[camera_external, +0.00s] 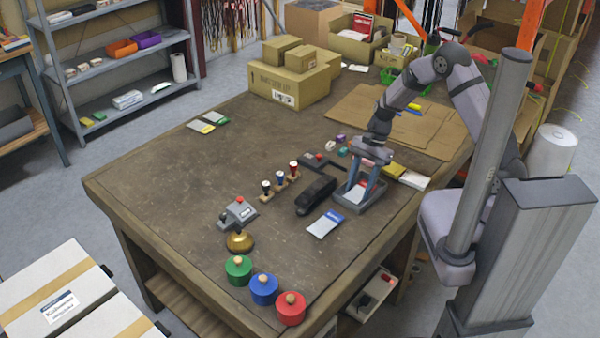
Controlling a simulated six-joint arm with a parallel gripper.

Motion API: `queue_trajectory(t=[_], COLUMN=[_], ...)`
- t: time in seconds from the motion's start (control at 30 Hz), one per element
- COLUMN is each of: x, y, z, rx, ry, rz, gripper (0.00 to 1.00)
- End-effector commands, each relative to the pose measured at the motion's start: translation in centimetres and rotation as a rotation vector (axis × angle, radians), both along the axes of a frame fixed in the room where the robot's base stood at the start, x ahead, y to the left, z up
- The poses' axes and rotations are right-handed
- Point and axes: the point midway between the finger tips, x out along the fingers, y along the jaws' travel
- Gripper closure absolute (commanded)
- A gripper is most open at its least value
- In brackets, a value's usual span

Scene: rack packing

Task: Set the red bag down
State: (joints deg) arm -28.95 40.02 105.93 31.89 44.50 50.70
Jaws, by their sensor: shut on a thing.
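My gripper (361,188) points down over a grey tray-like rack (372,206) near the right side of the table. Its two blue-grey fingers are closed on a thin thing, with a little red and white showing between them. This looks like the red bag (362,184), low inside or just above the rack. The fingers hide most of it, and I cannot tell whether it touches the rack floor.
A blue-and-white bag (325,223) lies flat in front of the rack. A black device (315,195) stands close to its left. Stamps (280,178) and colored pots (264,289) stand further left and forward. Cardboard boxes (289,85) sit behind.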

Motion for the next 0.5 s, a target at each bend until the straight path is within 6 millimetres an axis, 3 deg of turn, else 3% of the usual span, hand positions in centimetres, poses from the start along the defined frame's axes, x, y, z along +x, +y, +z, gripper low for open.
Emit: queue_trajectory(t=[0.5], x=[0.16], y=[-0.09], z=[0.63], rx=[0.001], ry=[-0.001], rz=[-0.001], gripper=[0.51])
